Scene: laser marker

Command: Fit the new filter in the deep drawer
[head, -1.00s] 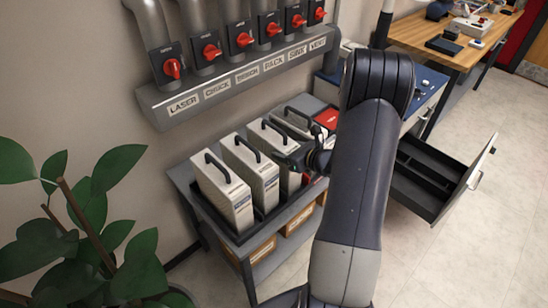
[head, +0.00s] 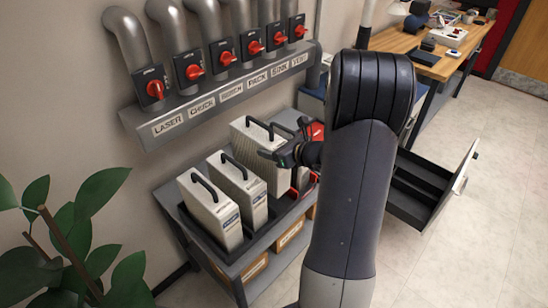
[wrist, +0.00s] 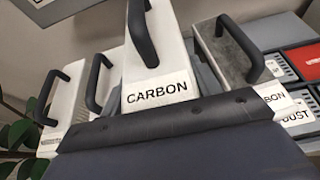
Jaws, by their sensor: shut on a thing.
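A white box filter (head: 250,141) with a black top handle is raised above its neighbours. In the wrist view it is the middle one, labelled CARBON (wrist: 157,92). An open drawer (head: 425,182) with a dark, divided inside shows at the right, partly behind my arm.
The dark tray (head: 262,238) sits on a grey shelf unit with cardboard boxes below. Pipes with red valves and a labelled ledge (head: 225,95) run along the wall above. A plant (head: 75,240) is at the left. A wooden bench (head: 425,50) stands behind; floor at right is clear.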

